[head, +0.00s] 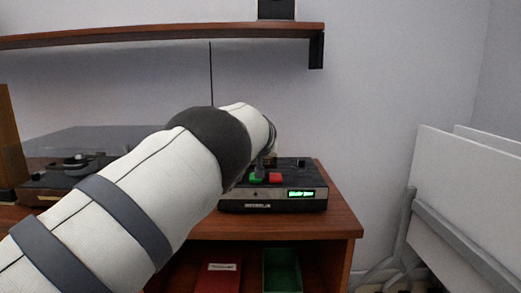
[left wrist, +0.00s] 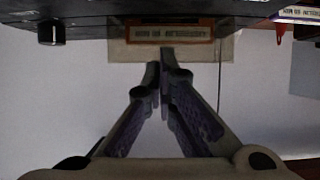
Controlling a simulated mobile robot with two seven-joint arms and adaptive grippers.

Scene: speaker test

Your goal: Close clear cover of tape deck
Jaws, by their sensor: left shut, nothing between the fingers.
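The tape deck (head: 285,205) is a dark box with a lit green display, standing on the wooden cabinet top. A green button (head: 257,178) and a red button (head: 275,178) show on it. My left arm reaches across in front of it, and its wrist end hides the deck's back left part. In the left wrist view, my left gripper (left wrist: 161,68) is shut and empty, its fingertips close below an orange-framed label strip (left wrist: 172,32) on a dark body (left wrist: 95,30). I cannot tell from that view whether they touch. I cannot make out the clear cover or its position. My right gripper is not in view.
A turntable (head: 45,185) with a tinted lid stands left, partly behind my arm. A wooden shelf (head: 160,35) hangs above. Red (head: 217,280) and green (head: 282,270) boxes sit in the cabinet below. White panels (head: 465,190) stand at right. A dark knob (left wrist: 52,33) is at upper left.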

